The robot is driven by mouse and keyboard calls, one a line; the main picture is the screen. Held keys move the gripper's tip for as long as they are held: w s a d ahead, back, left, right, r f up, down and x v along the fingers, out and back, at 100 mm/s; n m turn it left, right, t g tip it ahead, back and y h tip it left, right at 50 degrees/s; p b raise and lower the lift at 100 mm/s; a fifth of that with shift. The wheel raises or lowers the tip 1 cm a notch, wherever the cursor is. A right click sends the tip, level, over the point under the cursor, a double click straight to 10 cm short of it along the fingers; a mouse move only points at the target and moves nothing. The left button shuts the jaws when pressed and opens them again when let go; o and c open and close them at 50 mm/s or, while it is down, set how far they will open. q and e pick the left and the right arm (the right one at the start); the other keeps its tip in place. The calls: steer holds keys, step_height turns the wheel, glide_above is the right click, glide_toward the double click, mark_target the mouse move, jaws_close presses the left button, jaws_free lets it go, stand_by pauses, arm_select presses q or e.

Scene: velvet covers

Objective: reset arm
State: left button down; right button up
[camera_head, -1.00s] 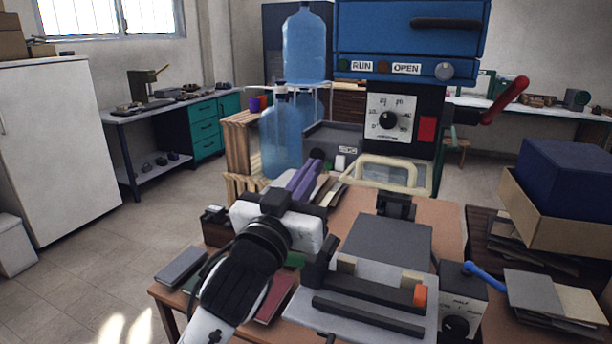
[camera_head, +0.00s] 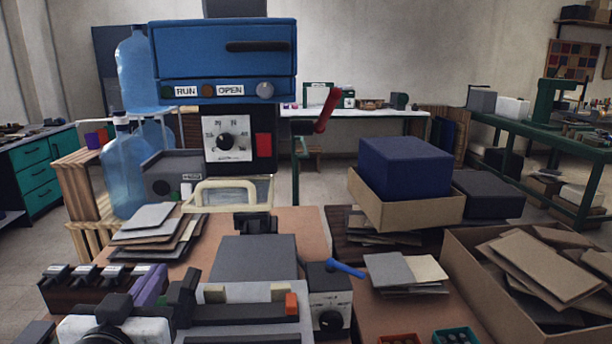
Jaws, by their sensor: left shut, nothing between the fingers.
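My left gripper (camera_head: 154,278) is low at the left of the head view, with its white body at the bottom edge. Its purple fingers are together and nothing shows between them. It is beside the left side of the grey bench fixture (camera_head: 252,258), over the brown table (camera_head: 312,222); I cannot tell whether it touches the fixture. Most of my left arm is below the frame. My right gripper is not in view.
A blue press (camera_head: 200,50) with a red-handled lever (camera_head: 327,110) stands behind the table. Grey sheets (camera_head: 148,222) lie left of the fixture. A control box (camera_head: 330,298) with a blue lever is right of it. Cardboard boxes (camera_head: 405,210) stand at the right.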

arm_select(q)
steer(key=s+d+f+m+g+h, duration=0.1)
steer(key=s+f+g, duration=0.3)
steer(key=f, duration=0.5)
steer(key=s+f+g, duration=0.2)
steer(key=s+f, duration=0.4)
steer(key=f, duration=0.3)
steer(key=s+d+f+m+g+h, duration=0.15)
steer(key=s+f+g, duration=0.3)
steer(key=s, duration=0.45)
steer(key=s+d+f+m+g, duration=0.1)
steer(key=s+d+f+g, duration=0.15)
steer(key=s+f, duration=0.5)
steer(key=w+d+f+t+h, duration=0.2)
steer(key=w+d+f+t, duration=0.1)
steer(key=f, duration=0.7)
steer(key=shift+w+d+f+t, duration=0.15)
steer(key=shift+d+f+t, duration=0.2)
steer(key=shift+d+t, duration=0.55)
